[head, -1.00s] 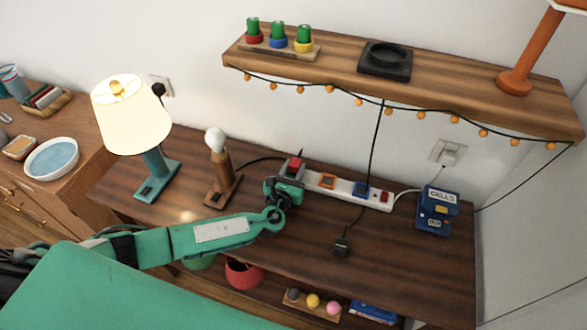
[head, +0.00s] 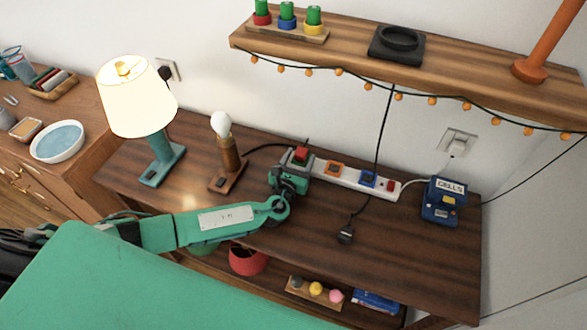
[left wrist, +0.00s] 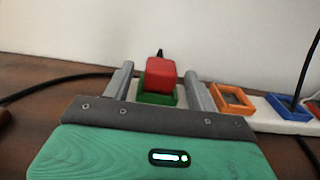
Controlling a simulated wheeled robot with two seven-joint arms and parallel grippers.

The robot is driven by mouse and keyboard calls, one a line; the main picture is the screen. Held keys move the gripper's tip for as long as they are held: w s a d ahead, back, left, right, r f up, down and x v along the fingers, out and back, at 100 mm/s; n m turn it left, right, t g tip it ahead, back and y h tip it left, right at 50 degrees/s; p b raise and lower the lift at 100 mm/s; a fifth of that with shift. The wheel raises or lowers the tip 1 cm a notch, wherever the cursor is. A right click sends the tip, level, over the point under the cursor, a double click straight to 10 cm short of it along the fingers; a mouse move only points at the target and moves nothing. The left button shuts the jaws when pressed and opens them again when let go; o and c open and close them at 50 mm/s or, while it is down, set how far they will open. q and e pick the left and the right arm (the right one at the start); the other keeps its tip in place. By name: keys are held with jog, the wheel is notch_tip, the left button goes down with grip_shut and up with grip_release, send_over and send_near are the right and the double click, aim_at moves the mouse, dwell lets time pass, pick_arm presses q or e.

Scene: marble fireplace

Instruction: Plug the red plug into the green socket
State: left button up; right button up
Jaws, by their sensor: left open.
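The red plug (left wrist: 161,73) sits upright in the green socket (left wrist: 157,99) at the left end of the white power strip (head: 348,179). A small part of the plug (head: 301,154) shows in the head view above my gripper. My left gripper (left wrist: 160,90) is open, its grey fingers standing on either side of the plug and green socket, with visible gaps. In the head view my left gripper (head: 291,175) covers the strip's left end. How deep the plug sits cannot be told. My right gripper is not in view.
A bare-bulb lamp (head: 228,160) stands left of my gripper, a blue cells box (head: 441,202) right. A shelf (head: 350,62) with string lights hangs above.

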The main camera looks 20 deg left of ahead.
pick_arm(q)
jog(key=s, duration=0.4)
jog(key=s+b, duration=0.1)
jog(key=s, duration=0.3)
jog(key=s+b, duration=0.1)
jog(key=s, duration=0.3)
jog(key=shift+s+a+f, duration=0.1)
jog(key=shift+a, duration=0.15)
jog(key=shift+s, duration=0.65)
